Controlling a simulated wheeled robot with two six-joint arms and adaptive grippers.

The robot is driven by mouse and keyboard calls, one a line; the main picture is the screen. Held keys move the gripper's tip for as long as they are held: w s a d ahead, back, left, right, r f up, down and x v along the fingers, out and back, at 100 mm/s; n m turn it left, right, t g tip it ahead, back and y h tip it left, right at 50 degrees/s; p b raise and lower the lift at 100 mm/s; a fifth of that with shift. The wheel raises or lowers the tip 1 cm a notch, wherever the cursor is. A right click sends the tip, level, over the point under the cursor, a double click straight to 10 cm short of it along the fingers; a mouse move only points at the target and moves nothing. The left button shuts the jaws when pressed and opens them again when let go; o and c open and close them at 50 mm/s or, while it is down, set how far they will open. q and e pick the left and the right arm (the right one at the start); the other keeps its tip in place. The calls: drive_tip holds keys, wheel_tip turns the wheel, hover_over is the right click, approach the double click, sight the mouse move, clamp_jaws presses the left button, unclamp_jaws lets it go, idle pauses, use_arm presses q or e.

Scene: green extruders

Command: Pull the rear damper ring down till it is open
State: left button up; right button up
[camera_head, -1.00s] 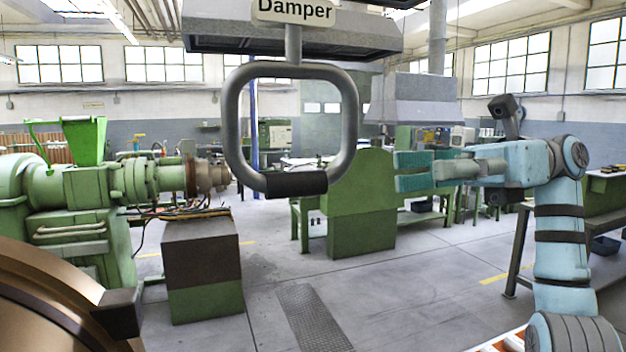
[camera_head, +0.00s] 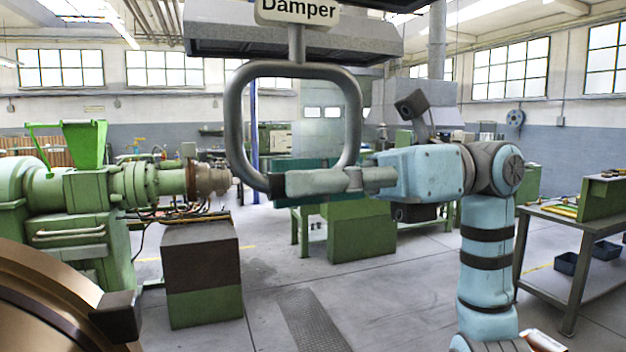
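The damper ring (camera_head: 237,118) is a grey rounded-square metal loop. It hangs from a short rod below a sign reading "Damper" (camera_head: 298,11), under a dark hood. Its lower bar has a dark grip, of which only the left end (camera_head: 276,187) shows. My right gripper (camera_head: 300,181) is at this lower bar, coming from the right. Whether the fingers are closed on the bar is hidden. My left gripper is not in view.
A green extruder (camera_head: 85,190) with a hopper stands at the left. A brown and green block (camera_head: 203,270) stands on the floor. The grey floor in the middle is clear.

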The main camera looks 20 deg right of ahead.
clamp_jaws()
wheel_tip(320, 180, down, 13)
drive_tip(key=b, duration=0.7)
drive_tip(key=shift+r, duration=0.2)
drive_tip(key=shift+s, duration=0.1)
